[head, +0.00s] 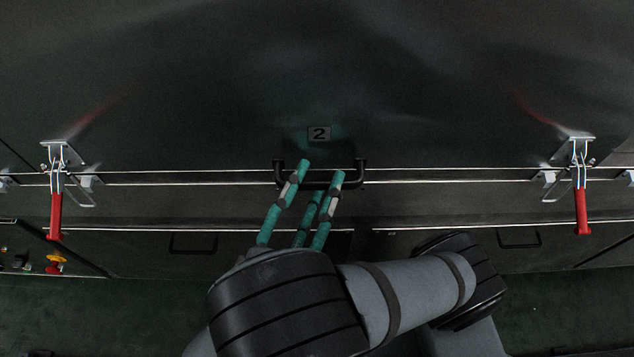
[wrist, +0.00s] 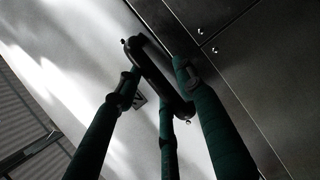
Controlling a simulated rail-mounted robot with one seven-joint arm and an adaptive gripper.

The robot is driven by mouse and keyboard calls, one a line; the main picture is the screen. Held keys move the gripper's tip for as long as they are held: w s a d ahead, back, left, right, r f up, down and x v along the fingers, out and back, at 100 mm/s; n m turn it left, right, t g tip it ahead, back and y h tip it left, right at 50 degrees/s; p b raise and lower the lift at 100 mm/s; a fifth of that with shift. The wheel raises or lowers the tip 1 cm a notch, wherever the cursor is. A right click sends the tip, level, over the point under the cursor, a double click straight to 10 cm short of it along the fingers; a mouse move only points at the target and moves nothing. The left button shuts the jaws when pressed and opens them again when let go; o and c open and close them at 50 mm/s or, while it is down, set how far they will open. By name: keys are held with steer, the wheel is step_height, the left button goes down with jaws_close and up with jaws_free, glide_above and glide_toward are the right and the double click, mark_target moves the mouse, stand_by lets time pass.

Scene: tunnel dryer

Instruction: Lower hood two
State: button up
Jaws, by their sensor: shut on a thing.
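Hood two is a dark, glossy panel (head: 220,110) with a "2" label (head: 319,133) across the head view. Its black bar handle (head: 361,168) sits at the lower edge, below the label. My gripper (head: 320,172) has teal fingers, which are shut around the middle of this handle. The wrist view shows the handle (wrist: 160,76) between the fingers. Bright seam lines run along the hood's lower edge; I cannot tell whether a gap is left there. My fingers hide part of the handle and the seam.
Toggle clamps with red levers, a left one (head: 56,212) and a right one (head: 581,208), hang down at either side of the hood. A control panel with a red and yellow button (head: 56,263) is at lower left. Dark handles (head: 193,244) sit on the lower panels.

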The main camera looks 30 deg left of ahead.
steer(key=shift+d+f, duration=0.15)
steer(key=shift+f, duration=0.3)
glide_toward(328, 120)
steer(key=w, duration=0.5)
steer(key=shift+a, duration=0.25)
steer(key=shift+s, duration=0.1)
